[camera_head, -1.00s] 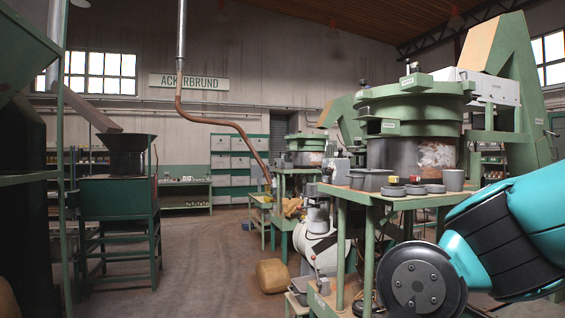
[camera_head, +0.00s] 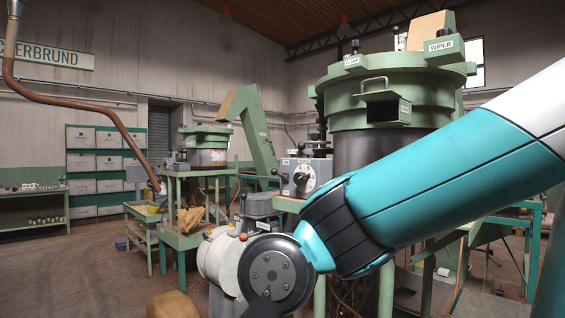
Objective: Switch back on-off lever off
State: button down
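No on-off lever can be made out for certain. The back hopper machine (camera_head: 207,157), a green bowl on a green stand, is left of centre, with a small grey box (camera_head: 178,168) at its left side; details there are too small to read. The near hopper machine (camera_head: 392,85) is large, at the right. A grey control box (camera_head: 302,177) with a round dial and small knobs stands beside it. My teal arm crosses in front from the right and hides much of the near machine's lower part. My gripper is out of the frame.
A pale motor (camera_head: 218,262) with a red knob sits low behind my wrist. A tan sack-like object (camera_head: 173,305) lies on the floor. The floor at the left is open. A copper pipe (camera_head: 75,88) hangs at upper left.

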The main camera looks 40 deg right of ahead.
aim_at(274, 171)
jog(key=z, duration=0.25)
jog(key=i, duration=0.9)
jog(key=z, duration=0.25)
